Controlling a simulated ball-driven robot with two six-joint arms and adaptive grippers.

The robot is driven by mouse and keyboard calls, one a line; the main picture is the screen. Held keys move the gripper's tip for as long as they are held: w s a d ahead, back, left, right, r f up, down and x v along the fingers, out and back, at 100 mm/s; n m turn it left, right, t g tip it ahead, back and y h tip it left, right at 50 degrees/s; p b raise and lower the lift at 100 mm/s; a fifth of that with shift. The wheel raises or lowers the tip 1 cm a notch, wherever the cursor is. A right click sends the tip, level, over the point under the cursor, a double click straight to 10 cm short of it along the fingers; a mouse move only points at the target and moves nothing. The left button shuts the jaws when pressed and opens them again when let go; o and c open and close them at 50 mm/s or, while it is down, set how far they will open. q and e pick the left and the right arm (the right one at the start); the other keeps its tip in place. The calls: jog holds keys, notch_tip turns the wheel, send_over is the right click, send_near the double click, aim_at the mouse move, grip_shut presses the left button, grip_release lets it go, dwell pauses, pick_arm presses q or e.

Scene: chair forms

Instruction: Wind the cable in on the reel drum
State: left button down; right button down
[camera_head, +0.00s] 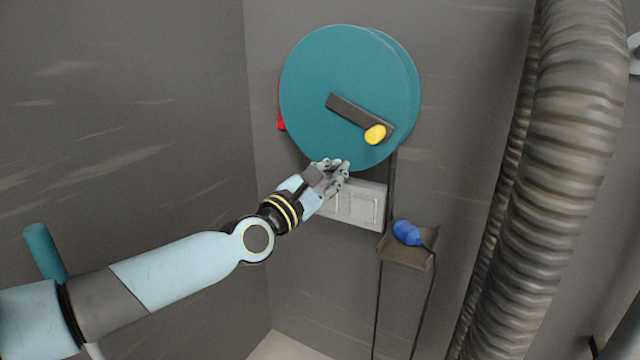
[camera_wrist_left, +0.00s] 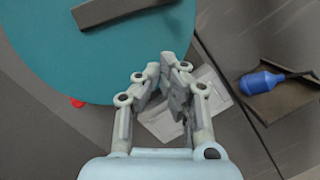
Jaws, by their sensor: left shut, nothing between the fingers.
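The reel drum (camera_head: 335,75) is a large teal disc mounted on the grey wall. A dark crank arm (camera_head: 350,112) lies across its face, with a yellow knob (camera_head: 375,134) at its lower right end. The black cable (camera_head: 379,300) hangs down below the drum, past a small shelf. My left gripper (camera_head: 345,168) is shut and empty, near the drum's lower edge, below and left of the knob. In the left wrist view, my left gripper (camera_wrist_left: 165,65) shows before the drum (camera_wrist_left: 60,60) and part of the crank arm (camera_wrist_left: 120,8). The knob is out of that view. My right gripper is not in view.
A blue plug-like piece (camera_head: 407,232) rests on a small brown shelf (camera_head: 408,257). A pale wall box (camera_head: 365,205) sits just below the drum. A red part (camera_head: 281,106) shows behind the drum's left edge. A thick ribbed hose (camera_head: 555,180) runs down the right side.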

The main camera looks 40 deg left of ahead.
aim_at(359, 147)
pick_arm(q)
jog(key=x, duration=0.3)
jog(key=shift+w+d+r, duration=0.15)
jog(key=shift+r, duration=0.15)
jog(key=d+r+p, duration=0.2)
jog(key=shift+w+d+r+p, duration=0.1)
jog(key=shift+w+r+p, duration=0.1)
jog(key=shift+p, duration=0.2)
jog(key=shift+d+r+n, duration=0.2)
jog(key=shift+d+n, duration=0.05)
jog(key=shift+n, duration=0.15)
jog(key=shift+d+r+n, duration=0.1)
jog(key=shift+r+n, duration=0.1)
jog(key=shift+n, duration=0.1)
